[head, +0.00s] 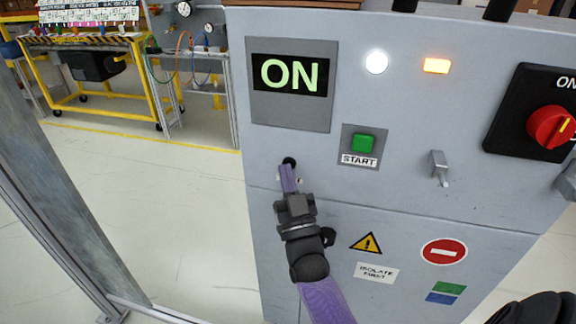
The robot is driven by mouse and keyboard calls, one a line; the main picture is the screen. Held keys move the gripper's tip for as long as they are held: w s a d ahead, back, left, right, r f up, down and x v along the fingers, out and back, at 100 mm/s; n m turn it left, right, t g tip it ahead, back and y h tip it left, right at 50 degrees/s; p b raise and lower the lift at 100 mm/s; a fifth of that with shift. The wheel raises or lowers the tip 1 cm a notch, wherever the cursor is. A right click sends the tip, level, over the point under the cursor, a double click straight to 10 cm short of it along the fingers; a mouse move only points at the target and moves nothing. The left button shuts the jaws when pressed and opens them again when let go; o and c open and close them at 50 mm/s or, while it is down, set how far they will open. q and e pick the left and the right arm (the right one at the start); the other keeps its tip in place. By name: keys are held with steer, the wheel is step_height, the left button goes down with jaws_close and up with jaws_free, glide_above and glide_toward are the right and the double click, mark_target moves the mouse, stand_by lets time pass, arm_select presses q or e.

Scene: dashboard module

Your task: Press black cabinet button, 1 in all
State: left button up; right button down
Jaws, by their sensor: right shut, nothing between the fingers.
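The grey cabinet (400,120) fills the right and middle of the head view. The black button (289,161) is a small dark round piece near the cabinet's left edge, below the display. My right gripper (288,170) reaches up from the bottom, shut and empty, with its narrow purple tip right at the button. The tip covers the button's lower part and the label below it. I cannot tell whether the tip touches the button or is just short of it. My left gripper is not in view.
The display (291,75) reads ON. A green START button (363,142), a metal toggle (438,167) and a red rotary switch (550,127) are to the right of my gripper. A white lamp (376,61) and an amber lamp (436,65) are bright. A metal frame post (60,190) stands at left.

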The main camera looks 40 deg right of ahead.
stand_by(0.3)
steer(key=shift+s+a+p, duration=0.45)
steer(key=shift+s+a, duration=0.05)
steer(key=shift+a, duration=0.1)
steer(key=s+a+p, duration=0.2)
steer(key=s+a, duration=0.1)
steer(key=shift+s+a, duration=0.15)
steer(key=shift+a, duration=0.25)
stand_by(0.6)
